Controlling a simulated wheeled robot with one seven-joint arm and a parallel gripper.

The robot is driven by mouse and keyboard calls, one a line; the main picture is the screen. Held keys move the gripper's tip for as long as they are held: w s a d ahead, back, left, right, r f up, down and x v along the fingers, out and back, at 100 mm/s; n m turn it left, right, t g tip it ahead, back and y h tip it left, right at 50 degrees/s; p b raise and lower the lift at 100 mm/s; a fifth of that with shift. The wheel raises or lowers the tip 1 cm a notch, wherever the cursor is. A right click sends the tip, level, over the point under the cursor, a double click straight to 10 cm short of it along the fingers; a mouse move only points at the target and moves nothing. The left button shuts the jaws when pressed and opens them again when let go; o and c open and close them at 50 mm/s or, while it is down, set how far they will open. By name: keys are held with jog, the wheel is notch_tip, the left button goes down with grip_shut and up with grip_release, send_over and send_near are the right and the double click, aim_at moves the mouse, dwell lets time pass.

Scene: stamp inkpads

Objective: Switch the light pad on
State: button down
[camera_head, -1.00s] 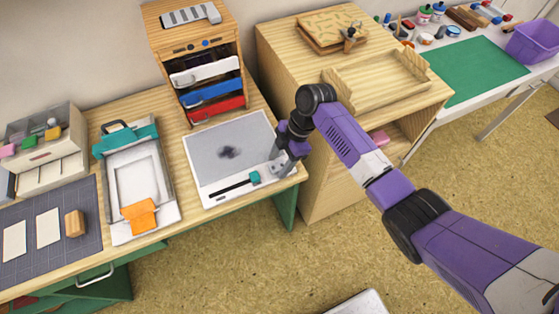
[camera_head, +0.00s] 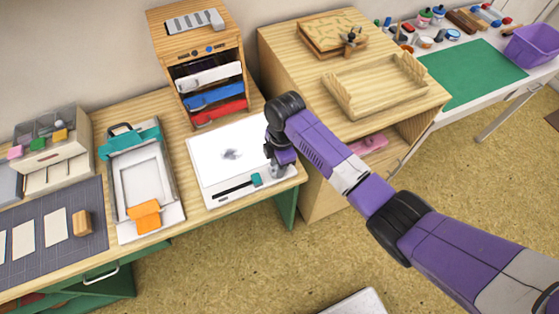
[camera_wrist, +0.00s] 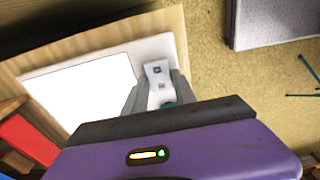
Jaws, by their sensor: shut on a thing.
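The light pad (camera_head: 213,170) lies on the wooden desk, its panel glowing white with a dark smudge near the middle. In the wrist view its bright panel (camera_wrist: 75,100) is at left. A teal slider knob (camera_head: 256,179) sits in a black slot along its front edge. My gripper (camera_head: 277,172) is down at the pad's front right corner, right of the knob. In the wrist view my gripper (camera_wrist: 158,88) has its grey fingers around a small pale switch part at the pad's corner, by a grey plate with dark markings (camera_wrist: 157,68). The fingers partly hide the switch.
A drawer cabinet (camera_head: 197,55) stands behind the pad. A teal and orange press (camera_head: 140,180) is to its left. A taller wooden unit (camera_head: 310,75) with a tray (camera_head: 375,87) is close on the right, beside my arm. The floor in front is mostly clear.

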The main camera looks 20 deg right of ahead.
jog(key=shift+a+h, duration=0.1)
jog(key=shift+h, duration=0.5)
jog(key=c, duration=1)
grip_release()
notch_tip(320, 180, up, 8)
jog(key=shift+f, duration=0.1)
